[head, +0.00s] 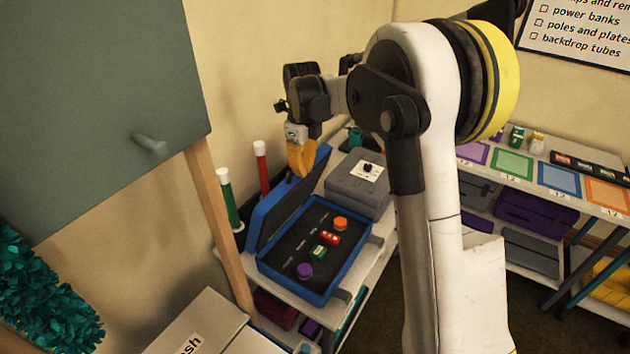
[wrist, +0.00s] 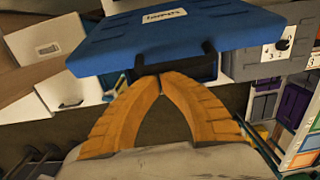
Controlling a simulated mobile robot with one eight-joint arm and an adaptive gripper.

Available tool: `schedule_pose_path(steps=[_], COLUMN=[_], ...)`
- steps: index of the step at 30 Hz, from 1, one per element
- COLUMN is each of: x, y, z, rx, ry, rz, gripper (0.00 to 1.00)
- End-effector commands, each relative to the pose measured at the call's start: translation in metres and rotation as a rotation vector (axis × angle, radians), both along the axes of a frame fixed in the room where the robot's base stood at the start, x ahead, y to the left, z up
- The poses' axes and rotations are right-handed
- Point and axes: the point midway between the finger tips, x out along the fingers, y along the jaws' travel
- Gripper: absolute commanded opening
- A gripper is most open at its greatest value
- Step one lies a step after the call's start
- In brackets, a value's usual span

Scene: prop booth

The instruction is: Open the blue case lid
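The blue case (head: 325,292) sits on a shelf unit, with its dark foam interior showing. Its lid (head: 284,208) is raised and stands steeply tilted at the case's left side. In the wrist view the lid's blue outer face (wrist: 200,37) with a white label fills the top, and a black handle (wrist: 196,65) sticks out from its edge. My gripper (head: 301,170) is at the lid's upper edge. In the wrist view its orange fingers (wrist: 163,76) come together at the handle and look shut on it; the tips hide the handle's middle.
In the case lie an orange, a red, a green and a purple item. A grey case (head: 356,188) stands close behind. Red (head: 262,168) and green (head: 229,198) tubes stand left of the lid by the wall. A wooden post (head: 219,230) and cardboard box (head: 215,325) are at left.

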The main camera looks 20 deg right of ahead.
Motion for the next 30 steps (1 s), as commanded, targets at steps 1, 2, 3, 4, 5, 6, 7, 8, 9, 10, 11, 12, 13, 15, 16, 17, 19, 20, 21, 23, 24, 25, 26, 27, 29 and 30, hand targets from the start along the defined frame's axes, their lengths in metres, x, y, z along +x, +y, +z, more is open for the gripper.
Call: schedule_pose_path(steps=[1,2,3,4,5,6,7,8,9,10,11,12,13,15,16,17,19,20,21,23,24,25,26,27,29,30], x=[0.006,0.009,0.012,0.014,0.016,0.018,0.02,0.021,0.022,0.023,0.023,0.024,0.024,0.025,0.025,0.025,0.024,0.024,0.024,0.024,0.024,0.024,0.024,0.023,0.021,0.018], y=[0.004,0.006,0.008,0.01,0.011,0.013,0.014,0.015,0.015,0.016,0.016,0.017,0.017,0.017,0.017,0.017,0.017,0.017,0.017,0.017,0.017,0.016,0.015,0.013,0.007,0.001], z=[0.003,0.004,0.005,0.006,0.006,0.007,0.007,0.008,0.008,0.008,0.008,0.008,0.008,0.009,0.009,0.008,0.008,0.008,0.008,0.008,0.008,0.008,0.008,0.008,0.008,0.007], rx=[0.0,0.0,0.0,0.0,0.0,0.0,0.0,0.0,0.0,0.0,0.0,0.0,0.0,0.0,0.0,0.0,0.0,0.0,0.0,0.0,0.0,0.0,0.0,0.0,0.0,0.0], ry=[0.0,0.0,0.0,0.0,0.0,0.0,0.0,0.0,0.0,0.0,0.0,0.0,0.0,0.0,0.0,0.0,0.0,0.0,0.0,0.0,0.0,0.0,0.0,0.0,0.0,0.0], rz=[0.001,0.001,0.0,0.0,0.0,0.0,0.0,0.0,0.0,0.0,0.0,0.0,0.0,0.0,0.0,0.0,-0.001,-0.001,-0.001,-0.001,-0.001,-0.001,-0.001,-0.001,-0.002,-0.001], gripper=[0.0,0.0,0.0,0.0,0.0,0.0,0.0,0.0,0.0,0.0,0.0,0.0,0.0,0.0,0.0,0.0,0.0,0.0,0.0,0.0,0.0,0.0,0.0,0.0,0.0,0.0])
